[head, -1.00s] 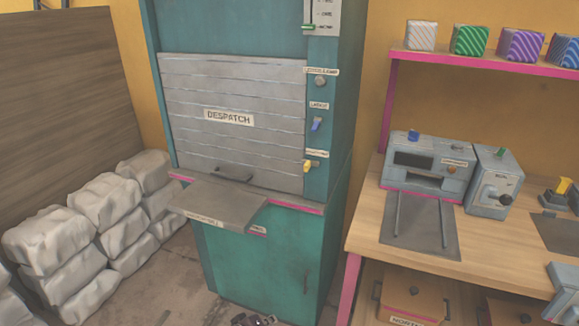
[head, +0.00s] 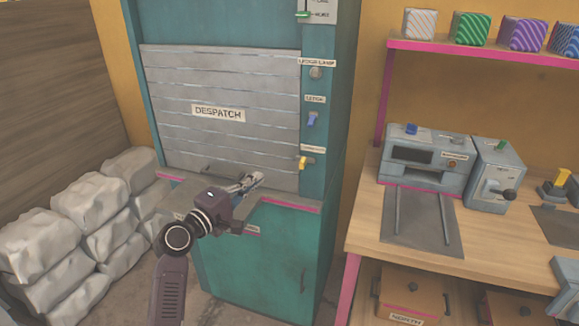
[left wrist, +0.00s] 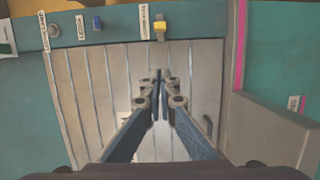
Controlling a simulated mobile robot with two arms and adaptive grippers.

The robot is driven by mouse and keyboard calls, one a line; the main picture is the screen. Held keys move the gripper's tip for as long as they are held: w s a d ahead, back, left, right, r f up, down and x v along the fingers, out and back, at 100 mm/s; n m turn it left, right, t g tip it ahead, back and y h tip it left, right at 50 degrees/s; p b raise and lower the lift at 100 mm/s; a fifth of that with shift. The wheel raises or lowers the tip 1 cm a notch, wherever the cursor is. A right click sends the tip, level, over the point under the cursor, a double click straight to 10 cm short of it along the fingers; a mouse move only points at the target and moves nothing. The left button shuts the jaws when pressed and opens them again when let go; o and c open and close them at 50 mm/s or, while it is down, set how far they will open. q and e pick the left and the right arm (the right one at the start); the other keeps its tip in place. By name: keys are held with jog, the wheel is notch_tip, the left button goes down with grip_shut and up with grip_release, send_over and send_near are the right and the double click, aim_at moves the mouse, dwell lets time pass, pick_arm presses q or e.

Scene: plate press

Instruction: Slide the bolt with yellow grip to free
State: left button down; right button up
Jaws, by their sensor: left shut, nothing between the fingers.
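The bolt with the yellow grip (head: 305,162) is on the right post of the teal despatch cabinet, beside the lower right edge of the grey slatted shutter (head: 225,85). It also shows near the top of the left wrist view (left wrist: 160,27). My left gripper (head: 250,180) is in front of the shutter's lower part, left of and below the yellow grip and apart from it. Its fingers (left wrist: 158,85) are shut with nothing between them. My right gripper is not in view.
A blue latch (head: 312,119) and a round lamp (head: 316,73) sit above the yellow grip on the same post. A grey shelf with a pink edge (head: 290,206) juts out below the shutter. A wooden bench (head: 375,235) stands to the right; stacked white sacks (head: 105,205) lie to the left.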

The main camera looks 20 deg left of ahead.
aim_at(313, 161)
pick_arm(q)
jog(key=w+d, duration=0.2)
jog(key=w, duration=0.1)
jog(key=w+d+p, duration=0.1)
jog(key=w+d, duration=0.1)
jog(key=w, duration=0.1)
jog(key=w+d+p, duration=0.1)
jog(key=w, duration=0.2)
jog(key=shift+w+d, duration=0.3)
jog(key=shift+d, duration=0.1)
jog(key=shift+d+f, duration=0.1)
jog(key=shift+d, duration=0.35)
jog(key=d+p, duration=0.1)
jog(key=d, duration=0.3)
jog(key=shift+s, duration=0.15)
